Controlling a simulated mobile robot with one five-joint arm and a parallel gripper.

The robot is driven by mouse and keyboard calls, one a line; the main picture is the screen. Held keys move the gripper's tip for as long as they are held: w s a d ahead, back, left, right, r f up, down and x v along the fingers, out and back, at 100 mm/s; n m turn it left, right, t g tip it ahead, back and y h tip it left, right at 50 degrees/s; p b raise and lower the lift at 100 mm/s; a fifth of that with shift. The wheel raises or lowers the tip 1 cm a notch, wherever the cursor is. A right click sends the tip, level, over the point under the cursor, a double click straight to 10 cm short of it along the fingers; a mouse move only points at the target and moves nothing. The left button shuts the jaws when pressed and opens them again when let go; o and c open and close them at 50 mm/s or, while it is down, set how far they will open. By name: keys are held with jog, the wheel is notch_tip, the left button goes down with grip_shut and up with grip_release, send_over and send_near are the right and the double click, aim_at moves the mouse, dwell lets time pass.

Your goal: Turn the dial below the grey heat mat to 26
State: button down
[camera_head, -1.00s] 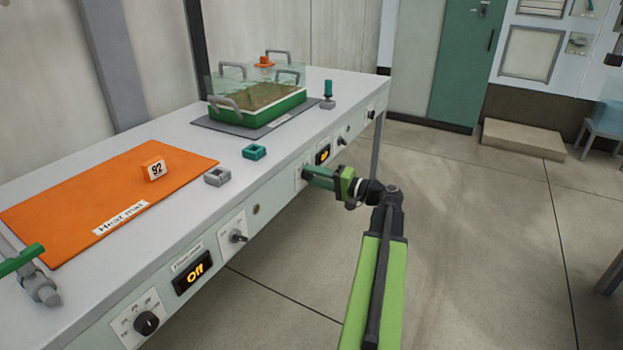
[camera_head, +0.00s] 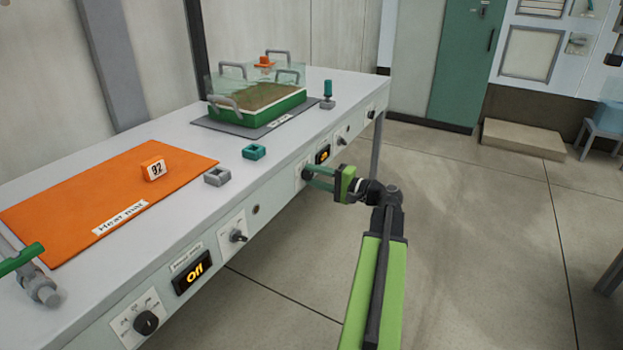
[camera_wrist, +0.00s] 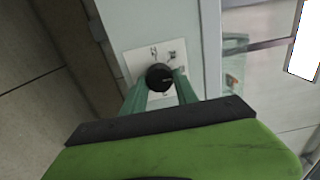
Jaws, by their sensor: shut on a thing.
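The grey heat mat (camera_head: 215,129) lies on the far part of the bench under a green tray (camera_head: 257,113) of soil with a clear cover. The dial below it is mostly hidden by my gripper in the head view. In the wrist view the dial is a black round knob (camera_wrist: 158,77) on a pale plate (camera_wrist: 134,60) with small marks I cannot read. My gripper (camera_head: 312,178) is shut on this dial, its green fingers on either side of the knob. A small display (camera_head: 323,154) beside the dial shows lit orange characters, too small to read.
An orange heat mat (camera_head: 90,205) lies on the near bench, with its display (camera_head: 193,272) reading Off and another dial (camera_head: 146,322) below. A switch (camera_head: 238,236) sits between the dials. The floor right of my arm is clear.

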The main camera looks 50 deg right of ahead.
jog(key=c, duration=0.9)
grip_release()
jog(key=shift+c, duration=0.2)
jog(key=v, duration=1.7)
jog(key=shift+s, duration=0.25)
jog(key=shift+f, duration=0.1)
